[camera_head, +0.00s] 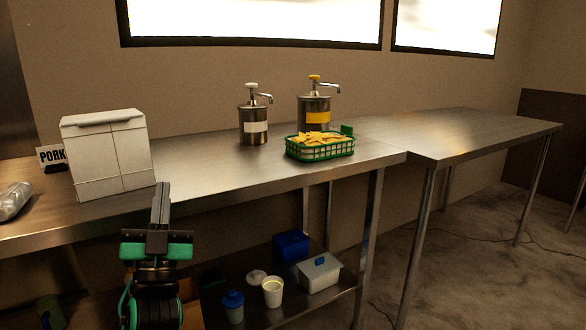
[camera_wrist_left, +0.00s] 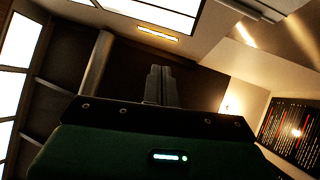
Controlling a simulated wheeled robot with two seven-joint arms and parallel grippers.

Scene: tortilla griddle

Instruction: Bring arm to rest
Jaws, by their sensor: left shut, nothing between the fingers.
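My left gripper (camera_head: 161,204) points upward in front of the steel table's front edge, at the lower left of the head view. Its fingers are together with nothing between them. In the left wrist view the closed fingers (camera_wrist_left: 160,85) stand out against a dark wall area, with the ceiling and bright panels around them. My right gripper is in neither view.
A steel table (camera_head: 215,185) bears a white box (camera_head: 108,155), a green basket (camera_head: 320,150) of chips and two pump dispensers (camera_head: 253,125) (camera_head: 314,112). A second steel table (camera_head: 470,130) on the right is bare. Several containers stand on the lower shelf (camera_head: 272,292).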

